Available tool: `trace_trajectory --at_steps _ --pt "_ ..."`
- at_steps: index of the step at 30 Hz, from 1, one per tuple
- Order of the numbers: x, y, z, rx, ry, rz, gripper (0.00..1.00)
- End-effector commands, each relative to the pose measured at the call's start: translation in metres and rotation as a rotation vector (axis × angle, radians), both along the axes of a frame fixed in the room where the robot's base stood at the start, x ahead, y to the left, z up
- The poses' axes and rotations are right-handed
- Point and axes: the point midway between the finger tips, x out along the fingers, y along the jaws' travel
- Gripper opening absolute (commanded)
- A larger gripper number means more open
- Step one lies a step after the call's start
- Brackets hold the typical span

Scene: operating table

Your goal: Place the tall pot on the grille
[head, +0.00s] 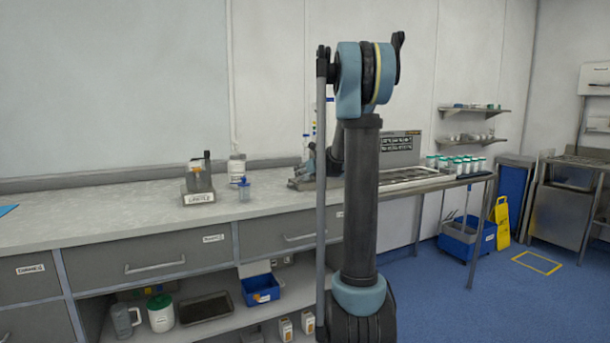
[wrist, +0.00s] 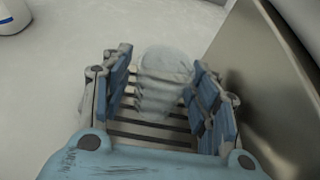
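A pale, see-through pot (wrist: 166,66), seemingly the tall pot, shows between the fingers of my gripper (wrist: 163,82) in the wrist view. The fingers stand well apart, with a narrow gap at the pot's left side. I see no clear grip, and contact on the right is hard to judge. The dark bars of the grille (wrist: 150,131) show beneath the gripper. The pot's foot is blurred, so I cannot tell whether it rests on the bars. In the head view my own arm hides most of this spot, and the gripper is only partly visible over the counter.
A metal wall (wrist: 255,75) stands close to the right finger. Several green-lidded jars (head: 455,164) stand farther right. The counter's left part is mostly clear.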

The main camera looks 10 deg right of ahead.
Motion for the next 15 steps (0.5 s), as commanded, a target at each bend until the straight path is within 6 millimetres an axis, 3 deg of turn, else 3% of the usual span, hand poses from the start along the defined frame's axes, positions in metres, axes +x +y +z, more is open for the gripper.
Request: trace_trajectory --at_steps 9,15 --pt "-0.002 0.000 0.001 0.000 0.000 0.000 0.56" --pt "-0.016 -0.006 0.007 0.000 0.000 0.000 0.56"
